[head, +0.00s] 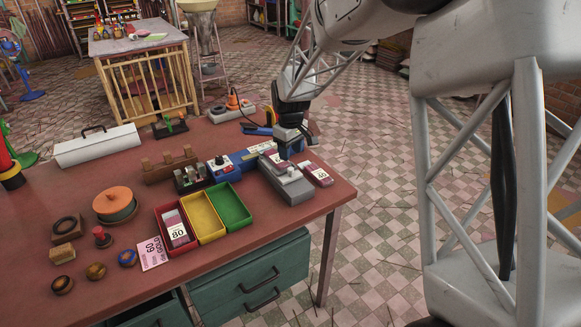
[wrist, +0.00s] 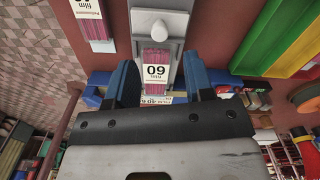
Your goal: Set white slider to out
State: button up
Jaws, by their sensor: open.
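A grey device (head: 296,190) stands near the right end of the table. It has a pale round knob (head: 291,171) on top, which also shows in the wrist view (wrist: 159,29); I take it to be the white slider, but its setting cannot be read. A pink pack with a white label (wrist: 157,68) lies in the device's channel, below the knob in the wrist view. My gripper (wrist: 160,64) is open, with its blue fingers to either side of this pack and apart from the knob. In the head view my gripper (head: 288,148) is over the device's far end.
Another pink pack (head: 317,174) lies right of the device. A blue device (head: 222,172) stands to its left. Red, yellow (head: 203,217) and green trays sit in front of that. A second pink pack (head: 176,228) is in the red tray. The table's right edge is close.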

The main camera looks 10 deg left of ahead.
aim_at(290, 168)
jog(key=shift+f, duration=3.25)
jog(key=shift+c, duration=0.5)
grip_shut()
